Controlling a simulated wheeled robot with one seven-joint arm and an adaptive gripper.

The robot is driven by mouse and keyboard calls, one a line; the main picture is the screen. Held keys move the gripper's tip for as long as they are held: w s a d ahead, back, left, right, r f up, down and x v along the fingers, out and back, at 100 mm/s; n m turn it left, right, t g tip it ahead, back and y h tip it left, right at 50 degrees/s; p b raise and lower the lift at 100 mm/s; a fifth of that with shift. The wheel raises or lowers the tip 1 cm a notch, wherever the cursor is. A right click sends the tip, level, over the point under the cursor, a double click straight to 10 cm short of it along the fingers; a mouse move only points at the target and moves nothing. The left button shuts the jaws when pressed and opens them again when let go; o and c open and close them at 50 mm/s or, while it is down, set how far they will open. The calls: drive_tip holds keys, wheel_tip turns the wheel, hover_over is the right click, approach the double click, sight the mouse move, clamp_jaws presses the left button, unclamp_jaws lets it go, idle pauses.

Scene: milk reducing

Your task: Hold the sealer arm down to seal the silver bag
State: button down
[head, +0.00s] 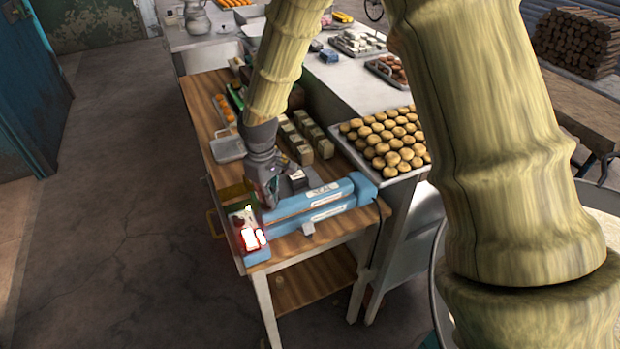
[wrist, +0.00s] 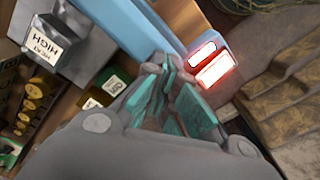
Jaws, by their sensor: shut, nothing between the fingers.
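The blue sealer (head: 345,203) lies across the near end of the wooden table, with a long blue sealer arm on top; a blue bar of it also shows in the wrist view (wrist: 137,28). Two lights (head: 252,239) glow red-white at its left end. My gripper (head: 270,203) is shut and empty, pointing down at the left part of the sealer arm; I cannot tell whether it touches. In the wrist view its teal-padded fingers (wrist: 170,75) are together beside the bar. A silver-grey piece with a white label (head: 297,178) sits behind the sealer, possibly the silver bag; the gripper partly hides that area.
Several small labelled blocks (head: 303,140) and a small metal tray (head: 229,149) stand farther back on the table (head: 205,110). A tray of round buns (head: 385,140) is at the right on a white counter. Open concrete floor (head: 110,220) lies at the left.

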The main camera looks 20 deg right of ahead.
drive_tip(key=shift+r, duration=0.1)
drive_tip(key=shift+r+p, duration=2.3)
drive_tip(key=shift+r, duration=0.75)
wheel_tip(320, 180, up, 9)
drive_tip(key=shift+f+p, duration=0.15)
drive_tip(key=shift+p, duration=0.15)
